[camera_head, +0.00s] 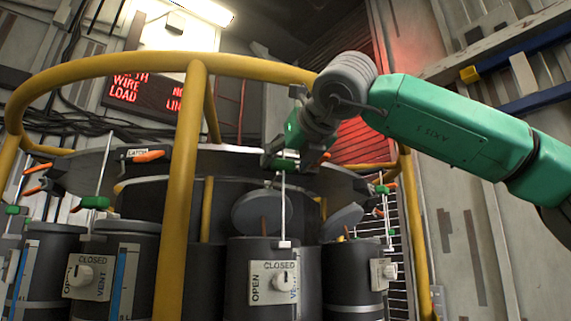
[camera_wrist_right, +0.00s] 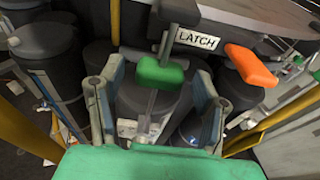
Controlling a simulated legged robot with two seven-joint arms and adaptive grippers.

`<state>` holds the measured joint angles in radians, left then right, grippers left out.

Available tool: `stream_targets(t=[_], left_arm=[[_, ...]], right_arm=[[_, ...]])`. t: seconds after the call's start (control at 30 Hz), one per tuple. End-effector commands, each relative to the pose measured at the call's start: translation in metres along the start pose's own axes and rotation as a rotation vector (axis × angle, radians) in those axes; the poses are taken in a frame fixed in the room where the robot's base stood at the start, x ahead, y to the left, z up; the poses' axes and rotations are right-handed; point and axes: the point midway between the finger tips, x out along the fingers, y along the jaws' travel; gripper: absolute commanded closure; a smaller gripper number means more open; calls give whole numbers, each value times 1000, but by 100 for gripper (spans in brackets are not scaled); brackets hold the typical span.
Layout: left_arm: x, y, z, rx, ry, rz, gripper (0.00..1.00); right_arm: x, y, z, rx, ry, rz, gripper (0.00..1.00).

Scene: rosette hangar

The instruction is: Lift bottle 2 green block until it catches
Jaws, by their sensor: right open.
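My right gripper (camera_head: 287,156) reaches in from the right, above the middle dark bottle (camera_head: 262,252), which has a CLOSED/OPEN/VENT plate and knob. No bottle number is legible. In the right wrist view the green block (camera_wrist_right: 160,72) sits on a thin upright rod between the two fingers of the right gripper (camera_wrist_right: 158,82). The fingers are open, with visible gaps on both sides. In the head view the green block (camera_head: 285,165) is partly hidden by the gripper. An orange latch handle (camera_wrist_right: 251,66) stands right of the LATCH label. My left gripper is not in view.
A yellow rail (camera_head: 197,64) loops around the bottles, with a post in front. Other green blocks on rods stand at left (camera_head: 95,202) and right (camera_head: 382,189). A round grey plate (camera_head: 340,180) lies above the bottles. A red lit sign (camera_head: 150,93) hangs behind.

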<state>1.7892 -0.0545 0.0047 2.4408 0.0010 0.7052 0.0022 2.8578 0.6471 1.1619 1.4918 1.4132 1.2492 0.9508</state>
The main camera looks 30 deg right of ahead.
Motion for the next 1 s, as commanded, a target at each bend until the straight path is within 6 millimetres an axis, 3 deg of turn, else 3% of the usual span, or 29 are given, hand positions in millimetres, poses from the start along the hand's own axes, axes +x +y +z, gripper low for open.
stream_targets(t=[1.0], left_arm=[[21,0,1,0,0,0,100]], right_arm=[[-78,1,-1,0,0,2,41]])
